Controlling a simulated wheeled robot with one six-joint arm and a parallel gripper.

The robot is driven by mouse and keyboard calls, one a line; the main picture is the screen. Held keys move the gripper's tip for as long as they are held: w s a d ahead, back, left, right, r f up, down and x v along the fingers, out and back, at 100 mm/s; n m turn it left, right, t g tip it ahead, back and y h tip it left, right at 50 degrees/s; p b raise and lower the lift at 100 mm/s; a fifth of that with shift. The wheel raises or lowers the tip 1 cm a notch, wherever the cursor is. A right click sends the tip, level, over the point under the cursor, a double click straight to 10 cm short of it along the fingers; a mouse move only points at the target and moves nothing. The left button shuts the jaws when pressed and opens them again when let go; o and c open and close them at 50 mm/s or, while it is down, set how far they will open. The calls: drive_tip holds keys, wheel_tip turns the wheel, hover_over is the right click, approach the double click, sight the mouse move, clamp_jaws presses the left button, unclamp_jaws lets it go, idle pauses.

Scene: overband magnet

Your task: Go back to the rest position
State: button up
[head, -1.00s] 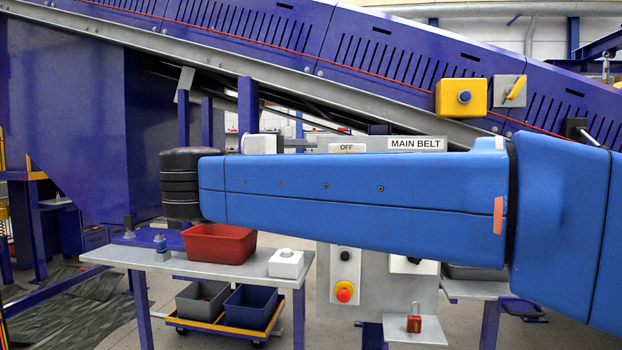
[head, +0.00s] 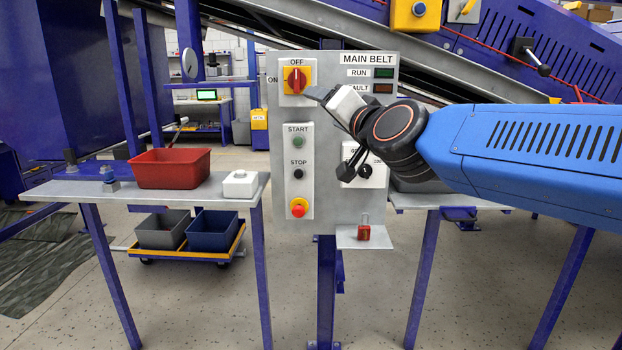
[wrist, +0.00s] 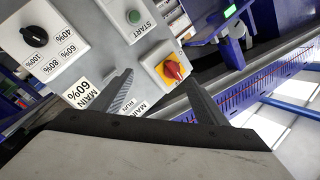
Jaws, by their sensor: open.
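My gripper (wrist: 157,84) is open, with two dark fingers apart and nothing between them in the wrist view. In the head view my gripper (head: 330,98) is at the end of my blue arm, in front of the upper right part of the MAIN BELT control panel (head: 335,215). It hides part of the panel below the FAULT lamp. The red rotary switch (head: 296,80) on its yellow plate is left of my gripper. It also shows beyond the fingers in the wrist view (wrist: 173,70). I cannot tell whether anything touches the panel.
A left table holds a red bin (head: 170,168) and a white box (head: 240,184). A cart (head: 190,252) with two bins stands below. A small shelf (head: 364,240) with a red padlock (head: 364,232) juts from the panel. Open floor lies in front.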

drive_tip(key=s+d+f+n+g+h, duration=0.1)
drive_tip(key=s+d+f+g, duration=0.3)
drive_tip(key=s+d+f, duration=0.4)
drive_tip(key=s+d+f+n+g+h, duration=0.1)
drive_tip(key=s+d+f+g+h, duration=0.2)
drive_tip(key=s+d+f, duration=0.6)
drive_tip(key=s+d+f+n+g+h, duration=0.2)
drive_tip(key=s+d+f+g, duration=0.3)
drive_tip(key=f, duration=1.7)
drive_tip(key=s+d+h, duration=0.1)
drive_tip(key=s+d, duration=0.2)
drive_tip(key=s, duration=0.3)
drive_tip(key=shift+d, duration=0.2)
